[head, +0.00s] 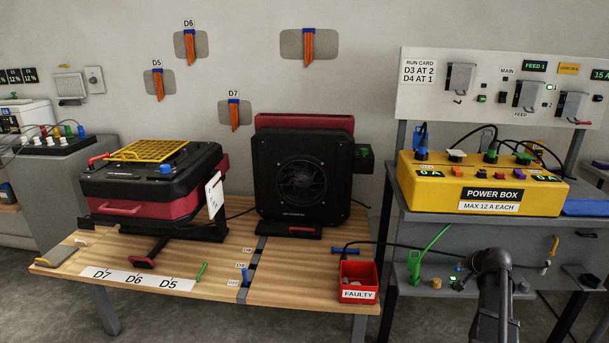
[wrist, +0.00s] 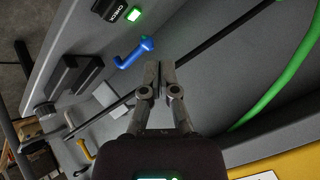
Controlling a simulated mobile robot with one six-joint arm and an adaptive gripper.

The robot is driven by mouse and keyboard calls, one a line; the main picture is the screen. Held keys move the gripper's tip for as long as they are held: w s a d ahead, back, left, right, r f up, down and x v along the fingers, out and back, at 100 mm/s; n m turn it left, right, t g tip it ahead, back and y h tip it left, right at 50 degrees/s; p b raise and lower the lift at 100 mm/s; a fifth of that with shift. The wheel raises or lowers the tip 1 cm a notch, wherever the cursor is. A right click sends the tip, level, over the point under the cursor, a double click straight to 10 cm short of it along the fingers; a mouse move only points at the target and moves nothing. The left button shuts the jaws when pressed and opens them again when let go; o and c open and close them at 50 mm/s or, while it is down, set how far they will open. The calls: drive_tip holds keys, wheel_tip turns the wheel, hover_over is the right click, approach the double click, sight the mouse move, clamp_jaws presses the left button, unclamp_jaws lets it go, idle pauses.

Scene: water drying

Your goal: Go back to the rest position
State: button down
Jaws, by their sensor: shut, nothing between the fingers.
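My gripper (wrist: 160,70) shows in the wrist view with its two fingers pressed together and nothing between them. It points over a grey shelf surface. A blue hooked piece (wrist: 134,53) lies ahead and to the left of the fingertips, apart from them. A black cable (wrist: 205,46) runs across behind the fingers. In the head view my dark arm (head: 497,290) rises in front of the lower grey shelf (head: 420,232) at the right; I cannot make out the fingertips there.
The yellow power box (head: 482,185) stands on the upper shelf, with plugs and cables on top. A green cable (wrist: 285,80) curves right of my gripper. The red FAULTY bin (head: 358,284) sits on the wooden bench (head: 300,260), left of my arm. A black fan unit (head: 303,180) stands behind it.

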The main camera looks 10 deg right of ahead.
drive_tip(key=a+f+n+g+y, duration=0.2)
drive_tip(key=a+n, duration=0.1)
drive_tip(key=a, duration=1.2)
drive_tip(key=s+a+f+n+g, duration=0.15)
drive_tip(key=s+a, duration=0.35)
drive_tip(key=a, duration=0.5)
drive_tip(key=s+a+f+n+g, duration=0.1)
drive_tip(key=s+a+n+g, duration=0.2)
drive_tip(key=s+a, duration=0.45)
drive_tip(key=s+a+f+n+g, duration=0.1)
drive_tip(key=s+a+n+g, duration=0.2)
drive_tip(key=a, duration=0.8)
wheel_tip(320, 180, up, 33)
drive_tip(key=p, duration=3.3)
drive_tip(key=shift+s+a+h, duration=0.2)
drive_tip(key=shift+s+h, duration=0.2)
